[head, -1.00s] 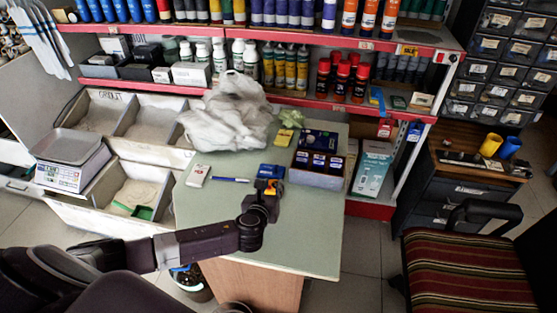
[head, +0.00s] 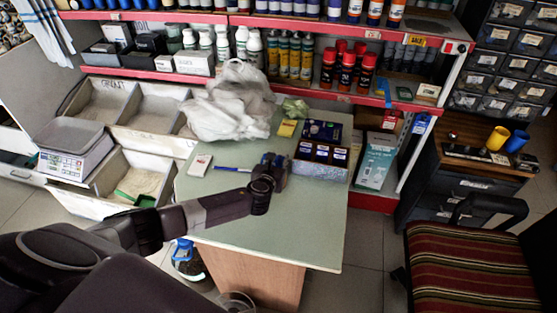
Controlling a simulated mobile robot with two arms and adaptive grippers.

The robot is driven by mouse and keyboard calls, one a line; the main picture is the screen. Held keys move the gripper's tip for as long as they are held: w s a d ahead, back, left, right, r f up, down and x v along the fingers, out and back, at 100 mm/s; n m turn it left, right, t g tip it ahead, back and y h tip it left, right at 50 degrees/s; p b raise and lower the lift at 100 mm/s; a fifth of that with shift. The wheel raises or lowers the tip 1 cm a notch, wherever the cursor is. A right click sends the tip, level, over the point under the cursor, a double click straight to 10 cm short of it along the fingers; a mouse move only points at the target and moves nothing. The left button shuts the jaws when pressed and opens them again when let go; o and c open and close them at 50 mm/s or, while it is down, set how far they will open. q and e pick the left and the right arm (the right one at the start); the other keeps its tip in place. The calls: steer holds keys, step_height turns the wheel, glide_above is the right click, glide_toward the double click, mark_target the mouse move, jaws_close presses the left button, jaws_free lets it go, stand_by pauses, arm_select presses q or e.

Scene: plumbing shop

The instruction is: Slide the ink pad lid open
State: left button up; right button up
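My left gripper (head: 271,161) is over the back middle of the pale green table, low near the top. Its fingers are small and dark, and I cannot tell whether they are open or shut. The small blue and yellow item, which looks like the ink pad, is hidden behind the gripper in the head view. I cannot tell whether the gripper touches it or how its lid stands. My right gripper is not in view.
A box of several stamps (head: 347,172) stands right of the gripper, with a dark blue box behind. A yellow item (head: 287,128) lies behind. A blue pen (head: 231,169) and white packet (head: 199,165) lie left. A crumpled bag (head: 230,105) is at back left. The table (head: 285,235) is clear in front.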

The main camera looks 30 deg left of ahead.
arm_select(q)
steer(key=shift+c, duration=0.2)
jaws_close()
steer(key=a, duration=0.2)
steer(key=s+a, duration=0.1)
steer(key=a, duration=0.2)
steer(key=s+a, duration=0.1)
steer(key=a, duration=0.1)
steer(key=shift+a, duration=0.35)
steer(key=shift+d, duration=0.1)
steer(key=shift+o, duration=0.2)
jaws_free()
steer(key=shift+w, duration=0.1)
